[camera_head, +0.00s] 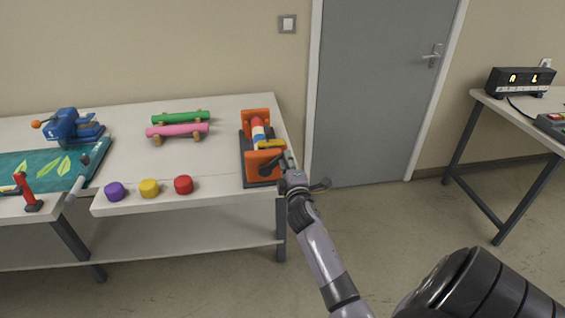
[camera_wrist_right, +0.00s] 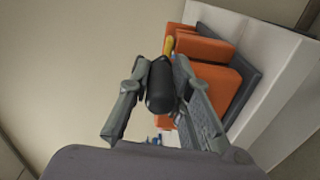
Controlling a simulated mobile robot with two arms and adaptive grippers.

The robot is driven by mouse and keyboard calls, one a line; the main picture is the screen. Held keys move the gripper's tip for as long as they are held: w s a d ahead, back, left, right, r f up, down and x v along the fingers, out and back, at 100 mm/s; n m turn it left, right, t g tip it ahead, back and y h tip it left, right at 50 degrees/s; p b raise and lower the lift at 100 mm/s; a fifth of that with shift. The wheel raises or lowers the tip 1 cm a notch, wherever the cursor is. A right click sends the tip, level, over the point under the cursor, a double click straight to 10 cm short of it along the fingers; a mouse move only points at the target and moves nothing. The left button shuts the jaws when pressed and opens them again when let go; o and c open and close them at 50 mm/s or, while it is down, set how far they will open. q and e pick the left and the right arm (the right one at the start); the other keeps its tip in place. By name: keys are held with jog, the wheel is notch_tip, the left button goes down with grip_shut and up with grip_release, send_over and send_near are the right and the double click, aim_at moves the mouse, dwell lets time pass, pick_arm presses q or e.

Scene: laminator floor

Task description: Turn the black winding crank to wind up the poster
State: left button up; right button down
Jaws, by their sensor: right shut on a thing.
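The winder, with orange end blocks (camera_head: 257,116) on a dark base, stands at the right end of the long table. A roll with red, white and blue bands (camera_head: 258,132) lies between its blocks, with a yellow part (camera_head: 271,144) beside it. The black winding crank (camera_wrist_right: 161,86) shows in the right wrist view as a dark cylindrical handle between the fingers. My right gripper (camera_head: 291,172) is at the winder's front right side; its fingers (camera_wrist_right: 155,100) are shut on the crank handle. My left gripper is not in view.
Purple, yellow and red knobs (camera_head: 183,184) line the table's front edge. Green and pink rolls (camera_head: 178,129) lie behind them on wooden supports. A blue device (camera_head: 70,127) and a teal leaf-patterned sheet (camera_head: 50,166) are at left. Floor right of the table (camera_head: 400,220) is clear.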

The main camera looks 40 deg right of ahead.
jog(key=shift+s+d+f+m+b, duration=0.2)
jog(key=shift+d+f+m+b, duration=0.05)
jog(key=shift+f+m, duration=0.25)
jog(key=shift+s+d+f+m+b, duration=0.15)
jog(key=shift+d+f+m+b, duration=0.15)
jog(key=shift+m, duration=0.3)
jog(key=shift+a+f, duration=0.1)
jog(key=shift+f, duration=0.05)
jog(key=c, duration=1.4)
grip_release()
jog(key=shift+c, duration=0.2)
jog(key=v, duration=1.2)
